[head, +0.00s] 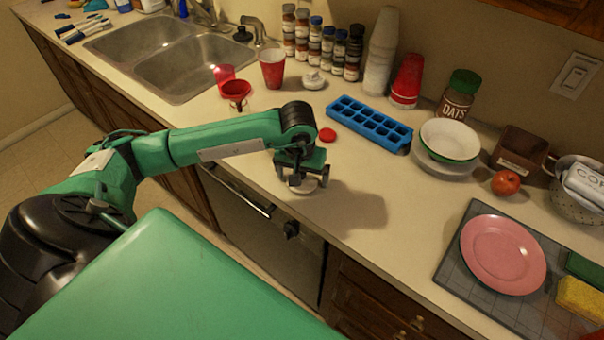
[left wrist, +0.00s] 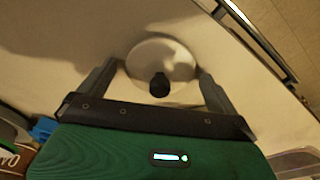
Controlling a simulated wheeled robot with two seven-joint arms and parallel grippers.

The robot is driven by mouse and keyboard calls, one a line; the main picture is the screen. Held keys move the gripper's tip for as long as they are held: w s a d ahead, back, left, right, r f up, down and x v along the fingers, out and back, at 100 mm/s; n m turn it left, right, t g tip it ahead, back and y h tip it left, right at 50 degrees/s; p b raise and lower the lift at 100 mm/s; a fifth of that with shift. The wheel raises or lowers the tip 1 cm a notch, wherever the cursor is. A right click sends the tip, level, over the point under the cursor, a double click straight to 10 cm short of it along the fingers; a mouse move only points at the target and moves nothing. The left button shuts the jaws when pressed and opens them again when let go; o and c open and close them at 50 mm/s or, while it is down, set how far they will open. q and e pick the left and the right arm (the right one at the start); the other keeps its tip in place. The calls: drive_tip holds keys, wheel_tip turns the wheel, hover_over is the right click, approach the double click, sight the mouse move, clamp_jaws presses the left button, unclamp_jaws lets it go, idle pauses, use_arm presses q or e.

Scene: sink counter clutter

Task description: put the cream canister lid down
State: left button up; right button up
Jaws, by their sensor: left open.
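The cream canister lid (head: 304,187) is a pale round disc, mostly hidden under my left gripper (head: 300,180) in the head view. In the left wrist view the lid (left wrist: 178,58) shows with a black knob (left wrist: 159,85) at its middle. It appears to lie flat on the counter near the front edge. My left gripper points down over it, open, with one finger on each side of the lid; there seems to be a gap at each finger. My right gripper is not in view.
A red cap (head: 327,135) and a blue ice tray (head: 369,123) lie behind the gripper. A red funnel (head: 236,91) is left of them. White bowls (head: 450,139) and a pink plate (head: 503,255) are to the right. Counter right of the gripper is clear.

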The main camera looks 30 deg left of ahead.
use_arm(q)
drive_tip(key=shift+r, duration=0.15)
wheel_tip(320, 180, up, 12)
drive_tip(key=s+b, duration=0.1)
drive_tip(key=b, duration=0.1)
drive_tip(key=shift+s+d+b, duration=0.25)
drive_tip(key=shift+s+b, duration=0.1)
idle(0.4)
